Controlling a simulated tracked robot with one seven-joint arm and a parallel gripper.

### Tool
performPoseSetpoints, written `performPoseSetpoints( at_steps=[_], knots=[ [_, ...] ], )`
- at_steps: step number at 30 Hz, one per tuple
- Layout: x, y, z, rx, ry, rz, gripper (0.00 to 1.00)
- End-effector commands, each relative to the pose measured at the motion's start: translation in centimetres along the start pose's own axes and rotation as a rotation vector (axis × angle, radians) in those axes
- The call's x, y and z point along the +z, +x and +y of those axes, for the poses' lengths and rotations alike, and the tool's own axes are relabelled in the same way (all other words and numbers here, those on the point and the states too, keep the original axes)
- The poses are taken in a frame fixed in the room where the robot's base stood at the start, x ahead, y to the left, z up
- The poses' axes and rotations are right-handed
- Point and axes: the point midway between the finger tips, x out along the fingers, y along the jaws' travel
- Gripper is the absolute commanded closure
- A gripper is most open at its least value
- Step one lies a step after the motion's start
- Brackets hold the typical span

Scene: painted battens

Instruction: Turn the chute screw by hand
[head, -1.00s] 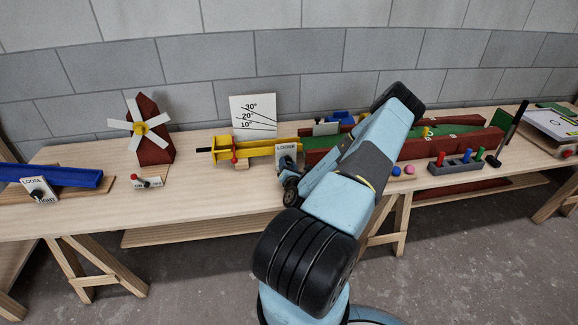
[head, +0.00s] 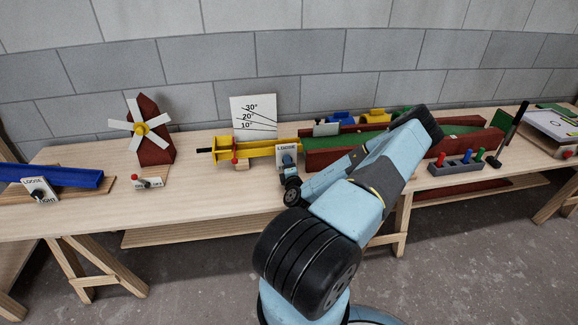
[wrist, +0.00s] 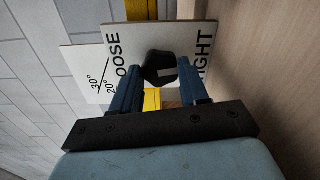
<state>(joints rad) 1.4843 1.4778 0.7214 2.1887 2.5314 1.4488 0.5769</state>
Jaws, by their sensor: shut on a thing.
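The chute screw is a black faceted knob (wrist: 158,68) with a grey mark on one face, on a white plate (wrist: 200,40) lettered LOOSE and TIGHT. My gripper (wrist: 160,78) is shut on the knob, one blue finger at each side. In the head view the plate (head: 283,148) stands at the right end of the yellow chute (head: 260,150). There my gripper (head: 288,160) is at the plate's front and the knob is hidden. A white angle board (head: 254,112) marked 10°, 20° and 30° stands behind the chute.
A red windmill (head: 153,145) with white sails and a small switch plate (head: 146,183) stand left of the chute. A blue chute (head: 60,178) with its own plate is further left. A red-walled green lane (head: 335,140) and a peg rack (head: 457,166) are to the right.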

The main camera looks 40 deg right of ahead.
Motion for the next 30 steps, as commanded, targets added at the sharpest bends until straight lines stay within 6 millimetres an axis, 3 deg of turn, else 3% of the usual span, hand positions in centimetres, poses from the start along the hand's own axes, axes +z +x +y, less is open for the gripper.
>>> performPoseSetpoints(
  at_steps=[10,24,25,30],
  knots=[
    [0.49,-0.02,-0.35,-0.006,0.106,-0.010,0.86],
    [0.42,-0.06,-0.44,-0.008,0.118,-0.009,0.86],
    [0.42,-0.07,-0.45,-0.009,0.118,-0.009,0.54],
    [0.25,-0.06,-0.33,-0.007,0.119,-0.005,0.38]
  ],
)
